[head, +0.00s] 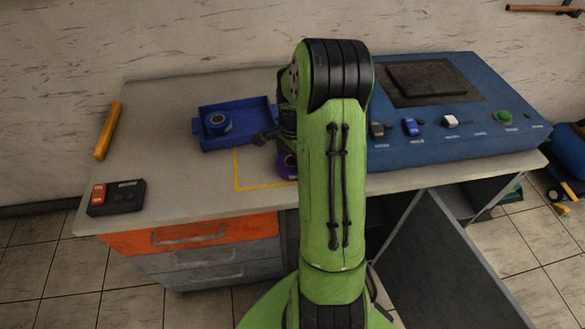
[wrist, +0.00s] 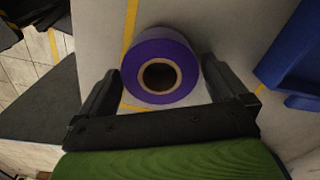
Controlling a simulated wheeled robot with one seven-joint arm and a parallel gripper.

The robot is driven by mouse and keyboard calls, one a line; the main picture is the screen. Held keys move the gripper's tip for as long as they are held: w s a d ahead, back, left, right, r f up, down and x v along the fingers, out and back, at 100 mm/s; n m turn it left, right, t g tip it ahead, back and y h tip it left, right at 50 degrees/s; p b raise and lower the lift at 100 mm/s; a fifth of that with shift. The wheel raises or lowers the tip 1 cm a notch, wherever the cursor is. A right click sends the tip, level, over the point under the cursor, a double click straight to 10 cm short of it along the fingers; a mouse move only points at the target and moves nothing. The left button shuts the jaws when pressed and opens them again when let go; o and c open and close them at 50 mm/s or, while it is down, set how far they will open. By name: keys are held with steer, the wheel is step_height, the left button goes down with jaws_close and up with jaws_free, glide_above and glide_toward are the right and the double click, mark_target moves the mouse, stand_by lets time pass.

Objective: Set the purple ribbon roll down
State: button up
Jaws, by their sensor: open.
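The purple ribbon roll (wrist: 137,67) rests on the table inside or at the yellow-lined area, its hollow core facing the wrist camera. My gripper (wrist: 160,88) is open, with one finger on each side of the roll; small gaps show between the fingers and the roll. In the head view the roll (head: 287,164) is mostly hidden behind my green arm, at the right part of the yellow outline (head: 237,170).
A blue tray (head: 203,142) holding a dark blue roll (head: 217,123) stands left of my gripper. A blue machine (head: 460,140) with knobs is on the right. A black-and-red control box (head: 117,197) and a yellow stick (head: 107,131) lie at the left. Bare table shows between them.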

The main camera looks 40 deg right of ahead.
steer(key=shift+f, duration=0.5)
steer(key=shift+r, duration=0.15)
steer(key=shift+c, duration=0.3)
